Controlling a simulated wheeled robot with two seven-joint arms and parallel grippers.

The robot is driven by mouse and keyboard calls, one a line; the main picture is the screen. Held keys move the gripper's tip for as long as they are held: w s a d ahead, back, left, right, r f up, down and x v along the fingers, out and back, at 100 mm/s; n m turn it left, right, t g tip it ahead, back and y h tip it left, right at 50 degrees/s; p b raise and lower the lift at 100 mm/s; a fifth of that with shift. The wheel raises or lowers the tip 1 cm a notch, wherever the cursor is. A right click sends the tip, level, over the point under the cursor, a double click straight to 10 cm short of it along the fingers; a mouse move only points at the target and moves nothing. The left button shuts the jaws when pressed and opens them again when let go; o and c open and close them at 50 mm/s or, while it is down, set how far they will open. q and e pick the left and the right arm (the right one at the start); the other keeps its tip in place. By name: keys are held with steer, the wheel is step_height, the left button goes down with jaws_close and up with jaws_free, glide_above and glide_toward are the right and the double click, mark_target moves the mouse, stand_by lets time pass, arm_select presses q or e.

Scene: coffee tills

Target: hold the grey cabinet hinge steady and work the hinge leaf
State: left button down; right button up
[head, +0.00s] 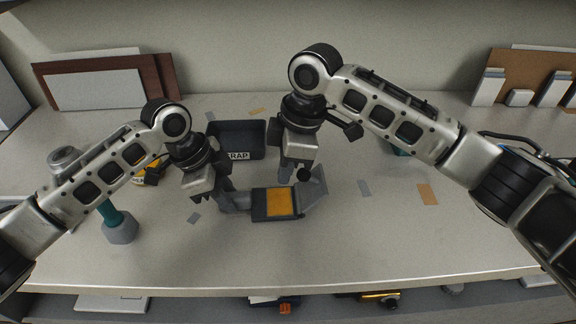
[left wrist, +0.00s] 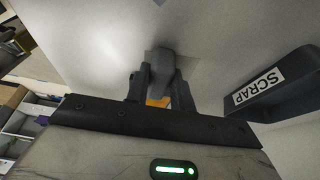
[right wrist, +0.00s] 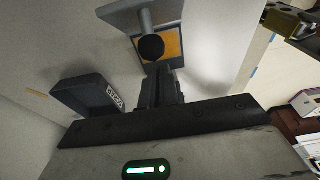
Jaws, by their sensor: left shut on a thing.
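The grey cabinet hinge (head: 257,213) lies on the bench, with an orange panel (head: 280,202) on its body. A grey leaf (head: 316,187) rises at its right side. A black round knob (head: 303,174) on a grey post sits by the leaf; the knob also shows in the right wrist view (right wrist: 151,47). My left gripper (head: 227,190) is shut on a grey part of the hinge (left wrist: 162,65) at its left end. My right gripper (head: 286,170) has its fingers together beside the knob, holding nothing that I see; contact with the knob cannot be told.
A dark scrap bin (head: 238,137) stands behind the hinge, close to both grippers. A teal-handled tool with a grey head (head: 120,229) stands at left. Flat grey and orange pieces (head: 427,194) lie at right. The front middle of the bench is clear.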

steer(key=o, duration=0.3)
